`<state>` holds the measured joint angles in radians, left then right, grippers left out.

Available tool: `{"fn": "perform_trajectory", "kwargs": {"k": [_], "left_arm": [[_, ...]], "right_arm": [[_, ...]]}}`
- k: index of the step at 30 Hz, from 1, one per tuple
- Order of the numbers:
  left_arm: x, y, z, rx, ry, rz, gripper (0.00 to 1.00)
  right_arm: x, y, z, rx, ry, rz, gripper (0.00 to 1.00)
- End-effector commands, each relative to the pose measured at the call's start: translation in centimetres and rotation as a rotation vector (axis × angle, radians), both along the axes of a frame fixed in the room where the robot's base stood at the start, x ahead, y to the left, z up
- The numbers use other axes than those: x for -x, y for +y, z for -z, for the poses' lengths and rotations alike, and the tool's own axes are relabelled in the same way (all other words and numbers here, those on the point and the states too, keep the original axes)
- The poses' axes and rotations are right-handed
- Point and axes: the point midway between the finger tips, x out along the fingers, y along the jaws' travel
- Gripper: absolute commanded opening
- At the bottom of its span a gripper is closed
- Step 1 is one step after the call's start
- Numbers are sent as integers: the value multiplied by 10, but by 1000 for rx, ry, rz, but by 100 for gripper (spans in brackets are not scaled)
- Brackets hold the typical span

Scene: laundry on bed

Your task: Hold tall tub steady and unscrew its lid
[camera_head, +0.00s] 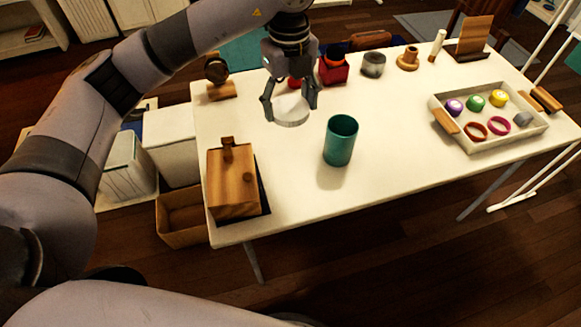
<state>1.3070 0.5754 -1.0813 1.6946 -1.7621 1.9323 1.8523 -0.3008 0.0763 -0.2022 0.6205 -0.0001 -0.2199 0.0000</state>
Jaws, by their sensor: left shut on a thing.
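The tall teal tub (339,146) stands upright on the white table, with its open mouth showing. No gripper touches it. My left gripper (291,107) is shut on a round pale lid (291,113), with a finger at either side of the rim. The lid is held up and to the left of the tub, apart from it. My right gripper is not in view.
A wooden box (232,182) stands at the table's front left corner. A white tray (463,138) with several small coloured items is at the right. A red container (333,70) and a grey jar (373,64) stand behind. Table (400,170) around the tub is clear.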

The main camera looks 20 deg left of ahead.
Motion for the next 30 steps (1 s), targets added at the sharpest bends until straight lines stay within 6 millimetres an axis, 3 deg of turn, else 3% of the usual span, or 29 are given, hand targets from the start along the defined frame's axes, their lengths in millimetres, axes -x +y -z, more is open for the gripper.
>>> {"fn": "perform_trajectory", "kwargs": {"k": [4,7,21,30], "left_arm": [[-2,-1,0,2,3,-101,31],[-2,-1,11,0,5,-121,31],[-2,-1,130,1,6,-119,31],[-3,-1,160,2,3,-118,31]], "right_arm": [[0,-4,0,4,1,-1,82],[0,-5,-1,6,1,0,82],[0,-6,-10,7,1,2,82],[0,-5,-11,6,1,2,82]]}}
